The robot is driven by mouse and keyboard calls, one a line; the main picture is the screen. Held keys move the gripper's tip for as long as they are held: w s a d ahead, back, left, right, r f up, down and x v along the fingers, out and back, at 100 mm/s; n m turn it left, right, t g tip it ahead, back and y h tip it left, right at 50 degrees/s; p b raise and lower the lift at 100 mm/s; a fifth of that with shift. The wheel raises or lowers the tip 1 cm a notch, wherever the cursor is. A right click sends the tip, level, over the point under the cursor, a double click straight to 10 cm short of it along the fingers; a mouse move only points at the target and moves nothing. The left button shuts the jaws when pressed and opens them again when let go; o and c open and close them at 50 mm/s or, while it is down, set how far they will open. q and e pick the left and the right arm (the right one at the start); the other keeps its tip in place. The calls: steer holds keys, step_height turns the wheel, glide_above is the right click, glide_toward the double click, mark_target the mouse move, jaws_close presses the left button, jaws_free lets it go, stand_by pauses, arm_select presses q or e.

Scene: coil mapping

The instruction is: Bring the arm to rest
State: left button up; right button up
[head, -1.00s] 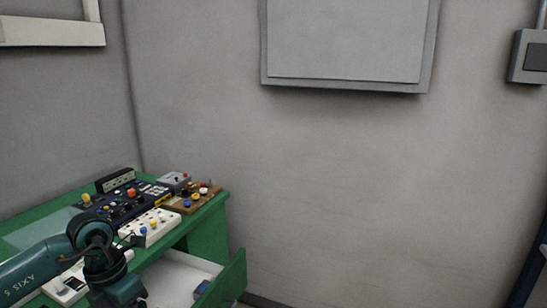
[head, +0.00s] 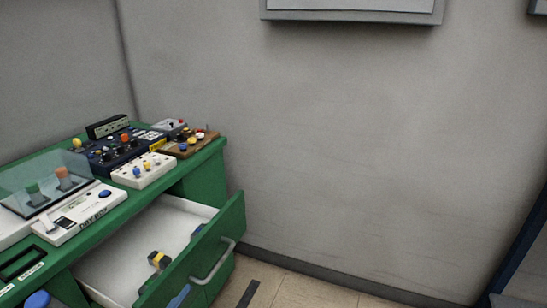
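Neither of my grippers shows in the head view, and no arm is in the picture. The green desk (head: 205,180) stands at the left with its drawer (head: 135,243) pulled open.
On the desk are a white device (head: 80,212), a clear cover (head: 45,182), a white box with knobs (head: 143,170), a dark control panel (head: 118,148) and a brown board (head: 188,144). The open drawer juts toward the floor (head: 290,287).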

arm_select(q)
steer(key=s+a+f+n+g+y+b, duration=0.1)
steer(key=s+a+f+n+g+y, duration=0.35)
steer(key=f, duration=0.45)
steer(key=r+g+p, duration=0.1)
steer(key=p, duration=0.5)
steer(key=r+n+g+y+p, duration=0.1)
steer(key=p, duration=0.5)
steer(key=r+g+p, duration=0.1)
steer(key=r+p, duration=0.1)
steer(key=p, duration=0.4)
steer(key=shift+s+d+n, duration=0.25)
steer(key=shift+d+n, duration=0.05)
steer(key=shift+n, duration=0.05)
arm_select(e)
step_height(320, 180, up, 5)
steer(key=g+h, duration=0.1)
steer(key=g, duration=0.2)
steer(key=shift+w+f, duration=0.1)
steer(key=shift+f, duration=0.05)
arm_select(q)
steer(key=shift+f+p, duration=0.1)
steer(key=shift+p, duration=0.2)
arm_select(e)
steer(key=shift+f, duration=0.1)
